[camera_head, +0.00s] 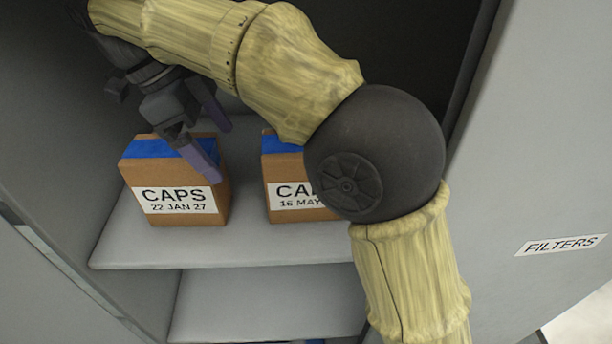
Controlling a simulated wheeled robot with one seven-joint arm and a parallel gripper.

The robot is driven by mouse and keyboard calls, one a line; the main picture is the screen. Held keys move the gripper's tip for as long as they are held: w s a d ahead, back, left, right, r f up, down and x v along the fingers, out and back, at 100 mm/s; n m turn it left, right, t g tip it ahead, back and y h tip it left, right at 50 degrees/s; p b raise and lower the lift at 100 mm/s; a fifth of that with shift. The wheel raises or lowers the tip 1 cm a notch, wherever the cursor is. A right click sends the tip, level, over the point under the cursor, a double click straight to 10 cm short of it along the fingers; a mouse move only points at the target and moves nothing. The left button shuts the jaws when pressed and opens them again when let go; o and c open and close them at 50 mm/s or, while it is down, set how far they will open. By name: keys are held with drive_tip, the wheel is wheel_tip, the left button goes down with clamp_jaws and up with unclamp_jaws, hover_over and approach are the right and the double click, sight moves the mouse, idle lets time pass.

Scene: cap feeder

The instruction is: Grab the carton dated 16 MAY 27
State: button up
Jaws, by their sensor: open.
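Two brown cartons with blue tape on top stand upright on a grey shelf (240,247). The right carton (283,174) has a white label reading "CA…" and "16 MAY"; my arm hides its right part. The left carton (142,179) has a label reading "CAPS 22 JAN 27". My gripper (207,142) is open, with two purple-tipped fingers. It hangs over the left carton, one finger in front of that carton's top right and the other in the gap between the cartons. I cannot tell whether it touches the left carton. Nothing shows between the fingers.
The shelf is inside a grey cabinet with side walls close on both sides. A lower shelf (265,305) lies beneath, with a bit of blue at its bottom edge. A "FILTERS" label (561,245) is on the right panel. Bare shelf lies between the cartons.

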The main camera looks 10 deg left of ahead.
drive_tip(key=shift+d, duration=0.1)
drive_tip(key=w+d, duration=0.1)
drive_tip(key=d, duration=0.2)
drive_tip(key=d+p, duration=0.1)
drive_tip(key=d, duration=0.3)
drive_tip(key=w+d, duration=0.1)
drive_tip(key=d, duration=0.2)
drive_tip(key=shift+w+d, duration=0.25)
drive_tip(key=shift+w, duration=0.1)
drive_tip(key=shift+w+d+p, duration=0.15)
drive_tip(key=shift+d+p, duration=0.15)
drive_tip(key=shift+d, duration=0.15)
drive_tip(key=p+x, duration=0.1)
drive_tip(key=x, duration=0.4)
drive_tip(key=shift+f, duration=0.25)
idle(0.7)
drive_tip(key=shift+c, duration=0.4)
